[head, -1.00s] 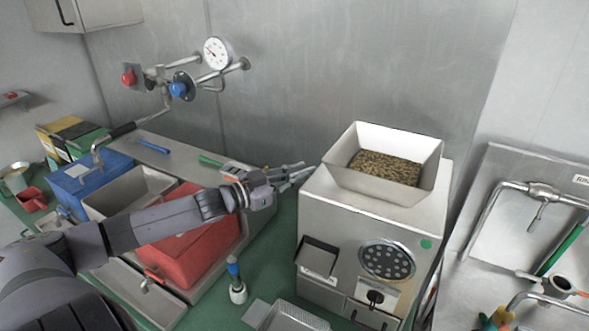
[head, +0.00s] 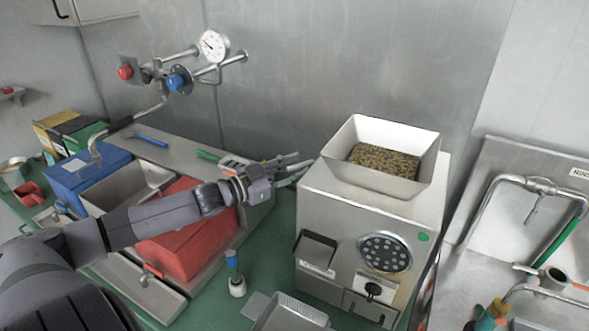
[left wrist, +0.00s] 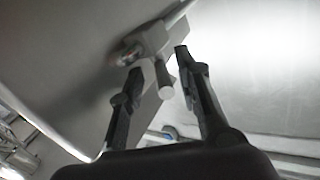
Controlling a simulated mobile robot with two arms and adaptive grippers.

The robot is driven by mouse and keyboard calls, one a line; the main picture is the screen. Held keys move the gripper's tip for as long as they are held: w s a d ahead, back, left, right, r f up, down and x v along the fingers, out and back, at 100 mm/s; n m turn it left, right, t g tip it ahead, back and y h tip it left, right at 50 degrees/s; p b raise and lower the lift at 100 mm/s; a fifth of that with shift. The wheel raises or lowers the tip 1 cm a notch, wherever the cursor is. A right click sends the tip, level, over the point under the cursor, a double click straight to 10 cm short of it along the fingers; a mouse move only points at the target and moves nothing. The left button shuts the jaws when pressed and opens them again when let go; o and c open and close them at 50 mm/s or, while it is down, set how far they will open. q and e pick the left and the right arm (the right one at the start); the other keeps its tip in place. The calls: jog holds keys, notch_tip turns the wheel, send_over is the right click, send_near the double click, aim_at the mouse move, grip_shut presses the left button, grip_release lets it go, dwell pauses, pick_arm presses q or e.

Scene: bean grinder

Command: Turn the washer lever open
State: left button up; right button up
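My left gripper (head: 303,163) is beside the upper left side of the steel grinder (head: 345,222), fingers pointing towards it. In the left wrist view its two dark fingers (left wrist: 160,61) stand apart, with a gap between them. A grey fitting (left wrist: 150,40) with a short round rod (left wrist: 165,80) shows beyond and between the fingertips. It looks like a lever, but I cannot tell whether it is the washer lever or whether a finger touches it. The fitting is not distinct in the head view. My right gripper is not in view.
A white hopper (head: 345,182) with beans tops the grinder. Red (head: 190,245) and blue (head: 80,180) boxes stand left. A small bottle (head: 236,285) stands on the green counter (head: 262,262). Wall pipes carry a gauge (head: 213,46). A sink tap (head: 540,188) is at right.

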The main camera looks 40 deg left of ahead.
pick_arm(q)
jog(key=v, duration=1.2)
dwell(0.5)
jog(key=shift+c, duration=0.2)
